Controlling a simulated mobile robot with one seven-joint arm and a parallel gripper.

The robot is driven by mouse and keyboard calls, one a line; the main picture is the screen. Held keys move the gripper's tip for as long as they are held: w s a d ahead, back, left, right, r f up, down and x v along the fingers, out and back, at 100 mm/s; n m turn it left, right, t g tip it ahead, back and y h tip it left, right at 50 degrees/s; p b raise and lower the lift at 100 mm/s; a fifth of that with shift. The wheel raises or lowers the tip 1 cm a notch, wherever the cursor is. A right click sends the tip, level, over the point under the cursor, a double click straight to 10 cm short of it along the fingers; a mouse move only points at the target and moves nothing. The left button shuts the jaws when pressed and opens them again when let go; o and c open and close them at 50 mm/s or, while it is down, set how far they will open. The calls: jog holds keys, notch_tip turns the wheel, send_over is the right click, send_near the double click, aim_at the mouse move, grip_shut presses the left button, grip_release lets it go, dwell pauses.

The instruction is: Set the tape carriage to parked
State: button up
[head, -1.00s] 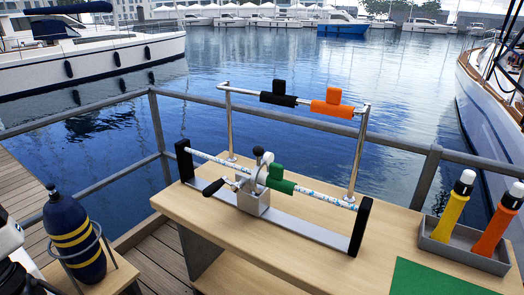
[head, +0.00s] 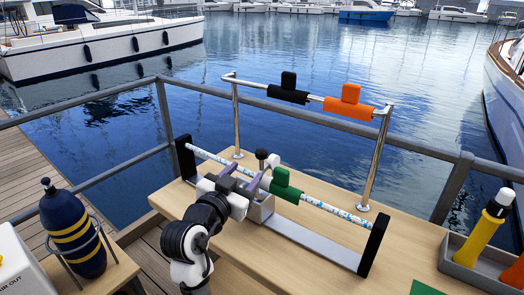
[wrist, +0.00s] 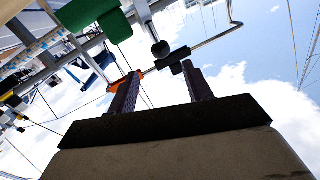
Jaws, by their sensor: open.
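A green sliding block with a raised tab (head: 287,187) sits on a blue-and-white patterned bar (head: 325,206) between two black end posts; I take it as the tape carriage, though no label shows. Just left of it is a metal block (head: 262,208) with a black ball knob (head: 261,154) and a white lever. My gripper (head: 243,180) is open at the bar, left of the green block, its fingers apart near the metal block. My arm hides the black crank handle. In the wrist view my fingers (wrist: 160,90) are apart; the green block (wrist: 95,15) shows beyond them, upper left.
A black block (head: 288,92) and an orange block (head: 350,108) sit on the raised metal rail behind. A grey tray (head: 455,262) with yellow and orange torches stands at the right. A dark blue bottle (head: 72,235) stands left in a wire holder.

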aim_at(258, 157)
jog(key=p+x, duration=0.3)
jog(key=x, duration=0.7)
jog(key=shift+w+d, duration=0.1)
jog(key=shift+w, duration=0.15)
grip_shut()
